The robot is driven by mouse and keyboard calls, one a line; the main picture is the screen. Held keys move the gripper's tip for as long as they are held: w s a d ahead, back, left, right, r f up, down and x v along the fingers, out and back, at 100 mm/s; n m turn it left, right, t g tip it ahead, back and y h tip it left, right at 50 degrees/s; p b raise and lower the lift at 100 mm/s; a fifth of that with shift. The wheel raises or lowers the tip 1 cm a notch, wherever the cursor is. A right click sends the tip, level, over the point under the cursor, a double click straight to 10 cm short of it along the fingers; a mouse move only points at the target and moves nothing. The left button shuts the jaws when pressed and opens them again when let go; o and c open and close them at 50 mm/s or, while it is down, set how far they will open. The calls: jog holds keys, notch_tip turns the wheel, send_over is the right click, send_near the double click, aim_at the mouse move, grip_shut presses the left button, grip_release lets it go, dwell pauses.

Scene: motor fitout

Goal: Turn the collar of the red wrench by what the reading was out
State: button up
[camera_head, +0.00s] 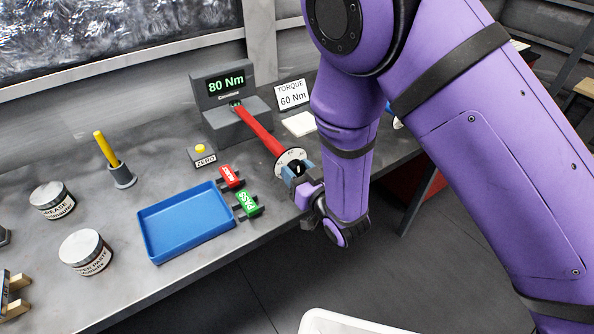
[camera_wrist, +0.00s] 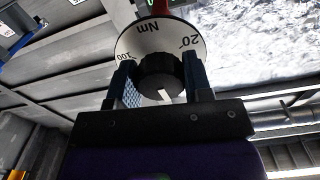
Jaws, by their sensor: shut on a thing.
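The red wrench (camera_head: 262,133) reaches from the grey tester (camera_head: 220,88) toward the bench's front edge. The tester's display (camera_head: 226,83) reads 80 Nm. A white card (camera_head: 292,94) behind it reads TORQUE 60 Nm. At the wrench's near end is a white scale dial (camera_head: 290,157). In the wrist view the dial (camera_wrist: 135,42) shows "Nm", "20" and "100", with a black collar knob (camera_wrist: 161,76) bearing a white mark. My gripper (camera_head: 299,170) is at this end; in the wrist view its fingers (camera_wrist: 160,88) are shut on the collar from both sides.
A blue tray (camera_head: 152,238), red tag (camera_head: 230,177), green PASS tag (camera_head: 249,205) and yellow ZERO button (camera_head: 200,149) lie left of the wrench. A yellow-handled tool (camera_head: 106,148) stands in a holder. Two jars (camera_head: 86,252) are farther left. My arm covers the bench's right part.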

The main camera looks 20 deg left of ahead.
jog(key=n, duration=1)
jog(key=shift+d+n, duration=0.15)
jog(key=shift+n, duration=0.15)
dwell(0.5)
jog(key=o, duration=0.9)
jog(key=shift+w, duration=0.1)
jog(key=v, duration=1)
jog(key=shift+s+d, duration=0.25)
jog(key=shift+d, duration=0.05)
